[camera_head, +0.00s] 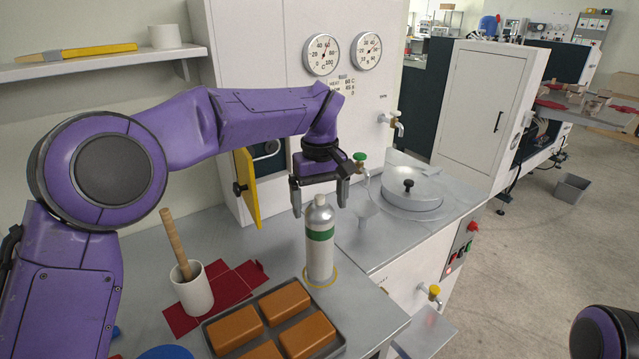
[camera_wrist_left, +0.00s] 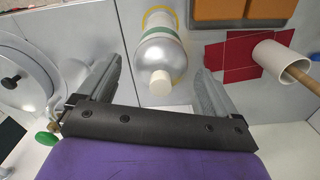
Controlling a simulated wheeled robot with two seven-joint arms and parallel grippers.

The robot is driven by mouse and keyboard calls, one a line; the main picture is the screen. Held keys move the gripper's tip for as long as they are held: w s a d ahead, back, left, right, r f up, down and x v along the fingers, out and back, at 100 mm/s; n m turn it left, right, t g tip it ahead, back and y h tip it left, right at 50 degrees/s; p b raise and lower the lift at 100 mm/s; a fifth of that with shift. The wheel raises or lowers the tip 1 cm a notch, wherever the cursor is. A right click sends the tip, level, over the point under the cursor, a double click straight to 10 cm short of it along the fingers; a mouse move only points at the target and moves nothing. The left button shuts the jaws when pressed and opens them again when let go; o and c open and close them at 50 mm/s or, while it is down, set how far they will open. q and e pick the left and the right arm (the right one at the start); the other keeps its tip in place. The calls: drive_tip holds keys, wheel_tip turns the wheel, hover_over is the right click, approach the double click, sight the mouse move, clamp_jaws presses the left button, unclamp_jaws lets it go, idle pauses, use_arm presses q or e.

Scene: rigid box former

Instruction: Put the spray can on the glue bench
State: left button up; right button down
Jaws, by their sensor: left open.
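The spray can (camera_head: 319,250) is silver with a green band and a pale cap. It stands upright on the grey bench top (camera_head: 365,318), inside a yellow ring mark (camera_head: 331,281). My left gripper (camera_head: 320,202) is open, with its fingers apart just above the can's top. In the left wrist view the can (camera_wrist_left: 160,52) lies between and ahead of the two open fingers (camera_wrist_left: 155,85), with a gap on both sides. Only a part of my right arm shows at the lower right; its gripper is out of view. I cannot tell which surface is the glue bench.
A tray (camera_head: 338,348) of orange-brown blocks stands close in front of the can. A white pot (camera_head: 194,292) with a wooden stick stands on red sheets (camera_head: 244,275). A yellow door (camera_head: 246,188) stands open behind.

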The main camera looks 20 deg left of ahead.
use_arm(q)
wheel_tip(320, 180, up, 11)
drive_tip(key=p, duration=0.2)
idle(1.3)
